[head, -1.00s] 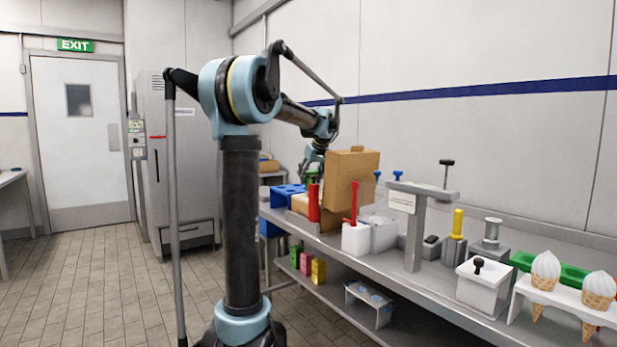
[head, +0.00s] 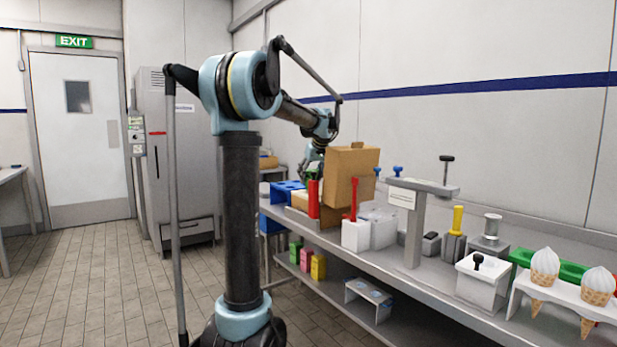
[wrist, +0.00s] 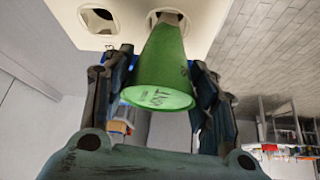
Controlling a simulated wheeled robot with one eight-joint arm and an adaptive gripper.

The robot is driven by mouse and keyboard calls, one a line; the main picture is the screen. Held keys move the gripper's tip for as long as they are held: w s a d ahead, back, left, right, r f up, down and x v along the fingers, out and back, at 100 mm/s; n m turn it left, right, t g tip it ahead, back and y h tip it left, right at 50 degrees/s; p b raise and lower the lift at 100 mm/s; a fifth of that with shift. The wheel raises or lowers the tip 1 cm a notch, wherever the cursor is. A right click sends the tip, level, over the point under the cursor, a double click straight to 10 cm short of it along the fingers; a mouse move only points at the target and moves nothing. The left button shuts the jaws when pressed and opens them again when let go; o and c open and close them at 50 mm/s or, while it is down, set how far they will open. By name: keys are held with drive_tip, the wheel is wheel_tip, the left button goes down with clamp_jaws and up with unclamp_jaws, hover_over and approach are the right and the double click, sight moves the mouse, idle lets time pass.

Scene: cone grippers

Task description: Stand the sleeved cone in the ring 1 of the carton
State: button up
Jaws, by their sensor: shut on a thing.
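My gripper (wrist: 160,90) is shut on the green sleeved cone (wrist: 162,65), one finger on each side. The cone's wide lettered end faces the wrist camera. Its narrow end points at a round hole in the cream insert of the carton (wrist: 220,15) and overlaps that hole; I cannot tell how deep it sits. A second hole (wrist: 97,18) beside it looks empty. In the head view the brown carton (head: 350,178) stands on the bench with its lid raised.
A red bottle (head: 313,198) and a white tub with a red handle (head: 355,235) stand close in front of the carton. A blue rack (head: 285,193) is to its left. A grey T-shaped stand (head: 415,225) and white-topped cones (head: 545,268) are to the right.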

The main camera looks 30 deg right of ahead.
drive_tip(key=shift+s+f, duration=0.1)
drive_tip(key=shift+f, duration=1.35)
drive_tip(key=o, duration=1.3)
drive_tip(key=shift+c, duration=0.2)
wheel_tip(320, 180, up, 10)
